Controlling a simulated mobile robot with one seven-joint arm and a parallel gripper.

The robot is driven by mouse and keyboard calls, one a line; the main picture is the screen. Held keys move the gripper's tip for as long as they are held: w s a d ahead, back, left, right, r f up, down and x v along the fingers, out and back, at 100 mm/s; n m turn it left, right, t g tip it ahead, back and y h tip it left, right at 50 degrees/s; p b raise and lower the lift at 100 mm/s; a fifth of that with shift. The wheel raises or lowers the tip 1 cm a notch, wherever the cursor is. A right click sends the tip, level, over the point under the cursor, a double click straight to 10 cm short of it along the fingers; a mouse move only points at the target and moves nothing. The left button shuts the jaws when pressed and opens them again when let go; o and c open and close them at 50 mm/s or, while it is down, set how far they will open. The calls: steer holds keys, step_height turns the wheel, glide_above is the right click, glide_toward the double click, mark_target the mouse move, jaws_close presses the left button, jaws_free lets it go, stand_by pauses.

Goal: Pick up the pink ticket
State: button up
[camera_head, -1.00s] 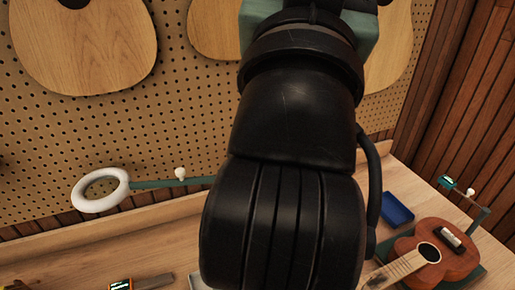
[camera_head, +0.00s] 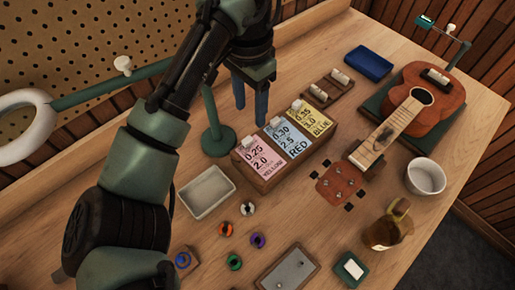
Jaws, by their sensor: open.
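The pink ticket (camera_head: 264,155) is at the left end of a wooden holder (camera_head: 268,182), marked 0.25, 2.0 and YELLOW. A small white piece sits at its top edge. Beside it in the same holder are a blue ticket (camera_head: 289,135) marked RED and a yellow ticket (camera_head: 314,117) marked BLUE. My gripper (camera_head: 250,105) is open, fingers pointing down, behind the holder and above the pink and blue tickets in the picture. Nothing shows between its fingers. I cannot tell its exact height above the bench.
A green lamp base (camera_head: 218,140) stands close left of my gripper. A white tray (camera_head: 207,193) lies left of the holder. Several small coloured rings lie in front.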

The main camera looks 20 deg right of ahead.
mark_target(249, 138)
steer(key=f, duration=0.5)
steer(key=f+p, duration=0.1)
steer(key=f, duration=0.3)
steer(key=shift+w+a+f, duration=0.1)
steer(key=shift+a+f, duration=0.1)
steer(key=shift+f, duration=0.15)
jaws_close()
